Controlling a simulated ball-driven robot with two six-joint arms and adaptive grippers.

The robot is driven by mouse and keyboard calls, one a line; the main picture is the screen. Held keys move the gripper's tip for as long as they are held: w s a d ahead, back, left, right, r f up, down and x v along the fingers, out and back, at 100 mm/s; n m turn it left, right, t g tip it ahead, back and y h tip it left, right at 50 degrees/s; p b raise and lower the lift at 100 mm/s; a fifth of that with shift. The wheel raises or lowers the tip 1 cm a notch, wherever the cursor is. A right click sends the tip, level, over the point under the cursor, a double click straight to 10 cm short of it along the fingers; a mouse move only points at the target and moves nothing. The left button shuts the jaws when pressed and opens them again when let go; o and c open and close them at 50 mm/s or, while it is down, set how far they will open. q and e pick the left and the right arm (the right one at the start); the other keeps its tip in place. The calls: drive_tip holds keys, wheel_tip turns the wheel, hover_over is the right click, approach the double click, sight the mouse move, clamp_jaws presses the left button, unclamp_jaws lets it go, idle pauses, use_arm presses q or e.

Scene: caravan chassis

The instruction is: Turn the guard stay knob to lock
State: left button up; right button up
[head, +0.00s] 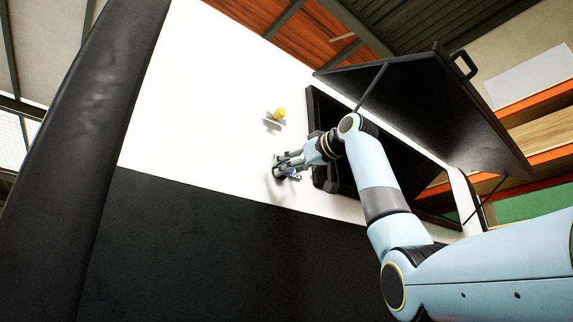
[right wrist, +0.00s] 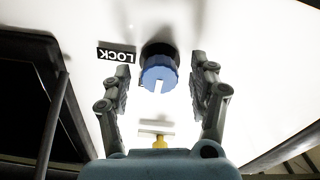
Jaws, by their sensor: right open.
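The blue guard stay knob (right wrist: 152,72) sits on a dark round base on the white panel in the right wrist view. Its white mark points down in that picture, and a black LOCK label (right wrist: 117,55) is to its left. My right gripper (right wrist: 161,66) is open, with one finger on each side of the knob and a visible gap to each. In the head view the right gripper (head: 278,168) is at the white panel and mostly hides the knob; only a bit of blue shows. My left gripper is not in view.
A yellow knob (head: 279,113) with a pale plate is on the white panel (head: 200,90) near my right gripper. A black hatch lid (head: 430,115) stands raised on thin stays above a dark opening, beside my right arm. A dark lower panel (head: 200,250) runs below.

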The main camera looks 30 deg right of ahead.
drive_tip(key=shift+w, duration=0.85)
drive_tip(key=shift+c, duration=0.3)
drive_tip(key=shift+r, duration=0.1)
drive_tip(key=c, duration=1.1)
